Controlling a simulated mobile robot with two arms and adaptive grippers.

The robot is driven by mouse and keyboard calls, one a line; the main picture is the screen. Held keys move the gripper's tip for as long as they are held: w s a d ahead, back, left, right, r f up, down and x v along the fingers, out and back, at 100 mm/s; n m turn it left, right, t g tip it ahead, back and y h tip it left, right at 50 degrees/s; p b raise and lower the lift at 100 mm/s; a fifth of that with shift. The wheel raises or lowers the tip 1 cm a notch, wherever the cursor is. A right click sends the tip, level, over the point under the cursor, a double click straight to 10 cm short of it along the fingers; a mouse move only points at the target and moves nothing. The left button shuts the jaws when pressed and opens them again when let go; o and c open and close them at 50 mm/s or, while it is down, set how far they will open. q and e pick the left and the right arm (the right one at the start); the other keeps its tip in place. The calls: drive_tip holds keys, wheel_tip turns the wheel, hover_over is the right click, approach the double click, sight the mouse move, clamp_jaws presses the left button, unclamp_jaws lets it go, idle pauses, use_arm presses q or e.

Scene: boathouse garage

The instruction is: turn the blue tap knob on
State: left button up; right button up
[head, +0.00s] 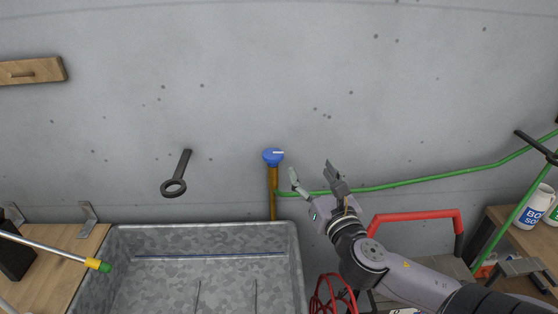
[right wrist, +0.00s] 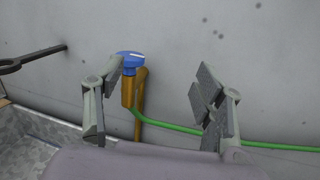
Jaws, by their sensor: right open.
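The blue tap knob (head: 273,156) sits on top of a brass tap pipe (head: 273,195) at the back edge of the metal sink, against the grey wall. It has a white mark on its top. My right gripper (head: 312,182) is open and empty, to the right of the knob and a little lower in the head view. In the right wrist view the knob (right wrist: 131,58) shows beyond the open fingers, close to the left finger's tip in the picture; I cannot tell whether they touch. My left gripper is not in view.
A galvanised sink (head: 210,228) stands below the tap. A green hose (head: 420,183) runs from the tap along the wall to the right. A dark ring-ended tool (head: 175,180) is on the wall. A red bar (head: 415,216) and a white container (head: 536,205) are at right.

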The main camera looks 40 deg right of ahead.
drive_tip(key=s+a+f+n+y, duration=0.2)
drive_tip(key=a+f, duration=0.1)
drive_tip(key=a, duration=0.1)
drive_tip(key=b, duration=0.6)
approach(277, 160)
drive_tip(key=w, duration=0.1)
drive_tip(key=p+x, duration=0.3)
drive_tip(key=x, duration=0.8)
drive_tip(key=shift+w+d, duration=0.15)
drive_tip(key=shift+w, duration=0.15)
drive_tip(key=c, duration=1.1)
